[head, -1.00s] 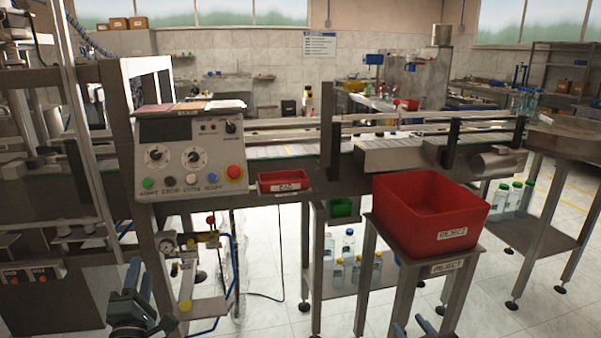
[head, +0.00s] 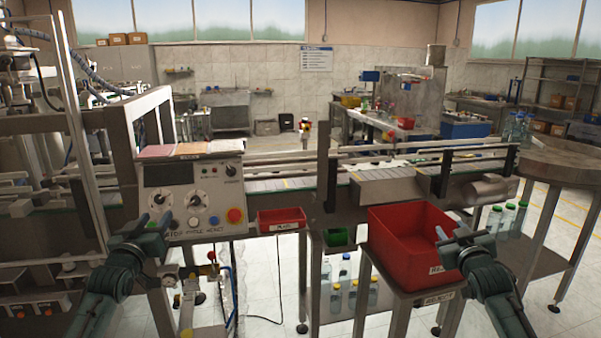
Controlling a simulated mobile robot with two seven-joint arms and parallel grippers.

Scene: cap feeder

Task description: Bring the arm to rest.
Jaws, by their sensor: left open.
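My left gripper (head: 153,223) is at the left, in front of the lower left corner of the control panel (head: 195,200). It is open and I see nothing between its fingers. My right gripper (head: 449,231) is at the right, over the right side of the red reject bin (head: 402,255) in the picture. Its two fingertips stand apart and look empty. I cannot tell how far either gripper is from what lies behind it.
A conveyor (head: 390,185) runs across the middle. A small red tray (head: 282,220) hangs on its front edge. Bottles (head: 355,285) stand on a shelf below. A round steel table (head: 560,165) is at the right. Floor shows between the supports.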

